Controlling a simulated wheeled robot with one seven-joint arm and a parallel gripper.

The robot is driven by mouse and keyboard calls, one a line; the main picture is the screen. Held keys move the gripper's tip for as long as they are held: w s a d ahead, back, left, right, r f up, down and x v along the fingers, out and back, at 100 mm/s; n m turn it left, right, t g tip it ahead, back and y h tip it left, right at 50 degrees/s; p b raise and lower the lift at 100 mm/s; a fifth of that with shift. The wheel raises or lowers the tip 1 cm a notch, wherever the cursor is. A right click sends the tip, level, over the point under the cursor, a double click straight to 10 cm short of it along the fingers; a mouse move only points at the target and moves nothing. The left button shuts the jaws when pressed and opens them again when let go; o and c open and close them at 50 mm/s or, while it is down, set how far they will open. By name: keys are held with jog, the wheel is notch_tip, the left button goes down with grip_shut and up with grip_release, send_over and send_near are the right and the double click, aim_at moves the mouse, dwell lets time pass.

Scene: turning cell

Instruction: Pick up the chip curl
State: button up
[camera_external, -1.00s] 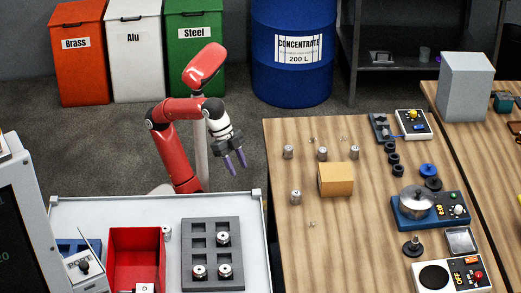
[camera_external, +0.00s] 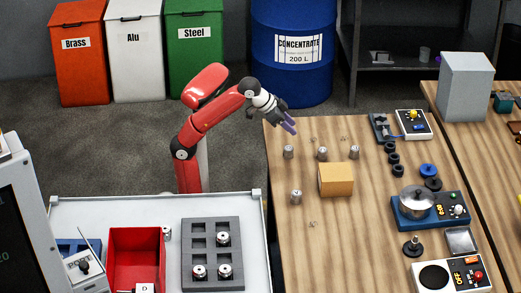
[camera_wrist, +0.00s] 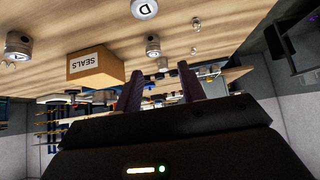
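Small shiny curls lie on the wooden table (camera_external: 350,240). One faint curl (camera_external: 312,224) is in front of the tan box, and others (camera_external: 345,140) are near the far row of metal cylinders. In the wrist view small curls (camera_wrist: 197,22) also show on the wood, one of them beside a cylinder (camera_wrist: 194,50). They are too small to make out well. My gripper (camera_external: 290,125) is above the table's far left corner, apart from the curls. Its two purple fingers (camera_wrist: 160,82) stand apart with nothing between them.
Several metal cylinders (camera_external: 322,153) and a tan box (camera_external: 336,180), marked SEALS in the wrist view (camera_wrist: 95,68), stand near the curls. Black rings (camera_external: 391,148) and devices (camera_external: 430,210) fill the right side. The table's front left is mostly clear.

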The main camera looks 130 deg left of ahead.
jog(key=s+a+n+g+y+b, duration=0.1)
jog(key=s+a+n+b, duration=0.1)
jog(key=a, duration=0.5)
send_near(312, 138)
jog(key=shift+w+d+f, duration=0.1)
jog(key=shift+w+f, duration=0.1)
jog(key=shift+f, duration=0.1)
jog(key=b+x, duration=0.1)
jog(key=x, duration=0.6)
jog(key=shift+a+f, duration=0.2)
jog(key=shift+a, duration=0.25)
grip_shut()
